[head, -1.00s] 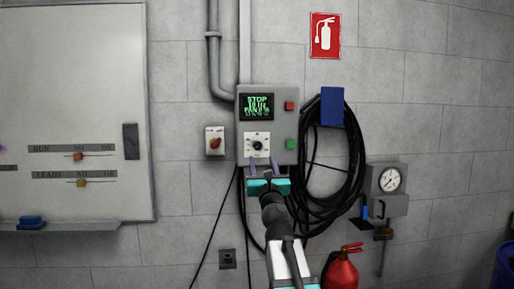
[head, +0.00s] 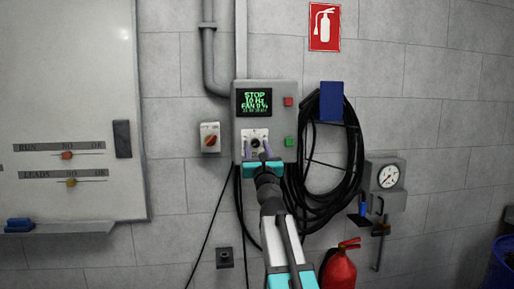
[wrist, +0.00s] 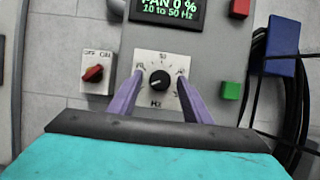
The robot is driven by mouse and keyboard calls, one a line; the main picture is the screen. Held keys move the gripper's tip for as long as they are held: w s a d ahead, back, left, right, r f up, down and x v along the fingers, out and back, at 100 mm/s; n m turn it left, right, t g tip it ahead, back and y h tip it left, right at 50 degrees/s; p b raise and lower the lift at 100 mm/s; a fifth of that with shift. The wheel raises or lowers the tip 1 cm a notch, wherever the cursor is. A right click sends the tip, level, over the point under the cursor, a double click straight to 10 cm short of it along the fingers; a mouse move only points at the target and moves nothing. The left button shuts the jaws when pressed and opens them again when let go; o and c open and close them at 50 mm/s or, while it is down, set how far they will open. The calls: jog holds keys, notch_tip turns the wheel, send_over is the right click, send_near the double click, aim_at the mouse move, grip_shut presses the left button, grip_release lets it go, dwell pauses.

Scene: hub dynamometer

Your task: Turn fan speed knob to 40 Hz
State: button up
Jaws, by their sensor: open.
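The fan speed knob (wrist: 159,79) is a small black dial with a white pointer mark on a white Hz scale plate (wrist: 150,60). It also shows in the head view (head: 255,143), on the grey control box (head: 283,120). In the wrist view its pointer leans to the lower left. My gripper (wrist: 155,84) is open, with one purple finger on each side of the knob and a gap on both sides. I cannot tell how deep the fingertips reach. The green display (head: 255,102) reads STOP, 10 Hz, FAN 0 %.
A red on/off switch (head: 210,140) sits left of the box. Red (head: 288,102) and green (head: 289,142) buttons are on its right side. Black cable coils (head: 345,150) hang from a blue holder (head: 331,102). A red extinguisher (head: 341,268) stands below right.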

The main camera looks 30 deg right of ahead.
jog(key=shift+c, duration=0.6)
jog(key=c, duration=1)
jog(key=shift+o, duration=0.2)
